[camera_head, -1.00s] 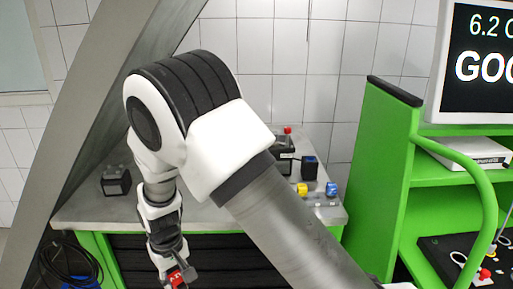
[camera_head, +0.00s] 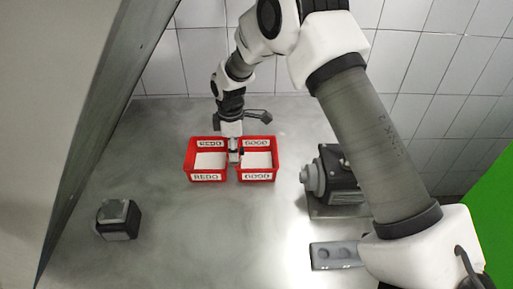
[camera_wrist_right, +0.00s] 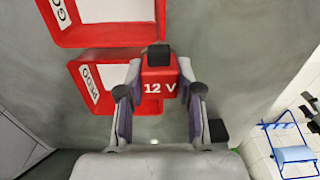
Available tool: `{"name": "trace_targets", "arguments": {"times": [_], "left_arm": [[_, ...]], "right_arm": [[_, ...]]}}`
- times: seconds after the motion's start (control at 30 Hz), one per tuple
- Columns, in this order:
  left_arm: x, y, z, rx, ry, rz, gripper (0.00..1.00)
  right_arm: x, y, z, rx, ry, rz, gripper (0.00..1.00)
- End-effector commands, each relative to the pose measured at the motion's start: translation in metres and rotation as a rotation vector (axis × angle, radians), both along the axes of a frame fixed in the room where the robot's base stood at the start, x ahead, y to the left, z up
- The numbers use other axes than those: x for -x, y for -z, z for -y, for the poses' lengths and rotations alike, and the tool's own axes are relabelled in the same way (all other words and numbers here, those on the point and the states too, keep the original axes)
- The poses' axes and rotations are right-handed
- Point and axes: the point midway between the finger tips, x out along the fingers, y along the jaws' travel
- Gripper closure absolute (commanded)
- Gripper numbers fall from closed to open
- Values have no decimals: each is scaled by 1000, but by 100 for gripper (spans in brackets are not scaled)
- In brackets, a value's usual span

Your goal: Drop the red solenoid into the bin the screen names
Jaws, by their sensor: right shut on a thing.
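The red solenoid (camera_wrist_right: 162,82), marked 12 V with a black end, is between the fingers of my right gripper (camera_wrist_right: 160,98) in the right wrist view. My right gripper (camera_head: 235,153) hangs above the boundary between the two bins in the head view, where I cannot make out the solenoid. The REDO bin (camera_head: 188,161) is a red tray on the left. The GOOD bin (camera_head: 274,161) is a matching red tray beside it. Both show pale, bare floors where visible. The screen is out of view now. My left gripper is not in view.
A dark box-shaped device (camera_head: 119,220) stands at the table's left. A motor-like pump (camera_head: 335,178) and a grey block with round recesses (camera_head: 334,255) are right of the bins. The grey tabletop (camera_head: 200,245) in front of the bins is clear.

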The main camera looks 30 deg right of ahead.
Motion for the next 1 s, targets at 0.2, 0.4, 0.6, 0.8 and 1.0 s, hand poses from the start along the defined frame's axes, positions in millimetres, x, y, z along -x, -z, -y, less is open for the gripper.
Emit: {"name": "trace_targets", "arguments": {"times": [0.2,0.4,0.6,0.8,1.0], "left_arm": [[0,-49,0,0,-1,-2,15],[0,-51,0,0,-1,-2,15],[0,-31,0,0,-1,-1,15],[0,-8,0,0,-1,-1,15],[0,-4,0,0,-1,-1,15]], "right_arm": [[-30,-45,85,-8,-552,4,100],[-35,-46,115,-9,-740,3,100],[-34,-23,114,-9,-747,3,100],[-34,5,114,-9,-745,3,100],[-34,13,114,-9,-745,3,100]]}}
